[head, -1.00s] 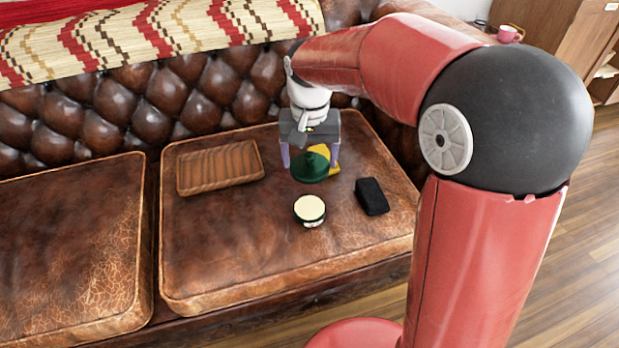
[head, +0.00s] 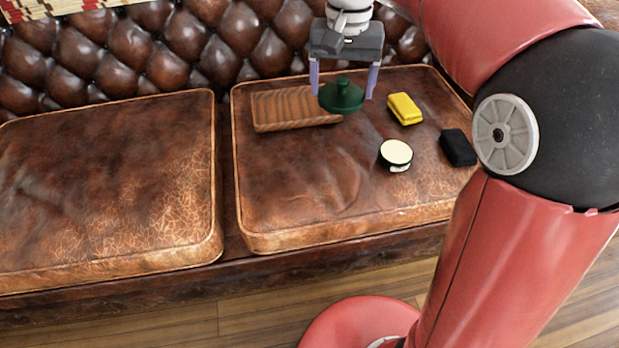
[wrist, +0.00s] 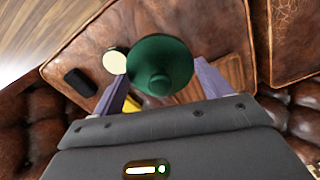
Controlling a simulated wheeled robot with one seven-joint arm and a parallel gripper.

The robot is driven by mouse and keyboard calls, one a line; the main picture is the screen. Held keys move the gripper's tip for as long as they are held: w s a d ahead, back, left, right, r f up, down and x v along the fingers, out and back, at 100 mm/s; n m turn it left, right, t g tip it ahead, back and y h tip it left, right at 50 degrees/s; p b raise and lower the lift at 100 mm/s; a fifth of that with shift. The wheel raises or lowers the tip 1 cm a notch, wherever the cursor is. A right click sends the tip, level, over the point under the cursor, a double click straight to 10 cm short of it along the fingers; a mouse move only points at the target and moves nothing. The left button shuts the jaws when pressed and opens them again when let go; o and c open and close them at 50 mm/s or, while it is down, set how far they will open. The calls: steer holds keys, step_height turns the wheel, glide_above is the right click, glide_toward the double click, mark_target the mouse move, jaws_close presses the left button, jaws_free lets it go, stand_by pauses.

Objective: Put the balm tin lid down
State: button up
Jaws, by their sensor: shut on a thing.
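The balm tin lid (head: 341,98) is a dark green disc with a knob on top. My gripper (head: 343,92) is shut on it, with a purple finger at either side, and holds it level above the sofa cushion by the tray's right end. In the wrist view the lid (wrist: 160,62) sits between the fingers and covers part of the tray. The open balm tin (head: 396,154), dark with a cream top, stands on the cushion to the lid's lower right. It also shows in the wrist view (wrist: 115,61), beside the lid's edge.
A wooden tray (head: 285,108) lies on the brown leather cushion (head: 290,190), left of the lid. A yellow block (head: 404,108) and a black block (head: 458,147) lie to the right. The cushion's front left is bare. The tufted backrest (head: 200,40) rises behind.

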mark_target(334, 170)
step_height(334, 170, down, 20)
steer(key=b, duration=0.4)
steer(key=shift+r, duration=0.1)
steer(key=shift+f+b, duration=0.2)
steer(key=shift+b, duration=0.1)
steer(key=o, duration=1)
steer(key=shift+r, duration=0.1)
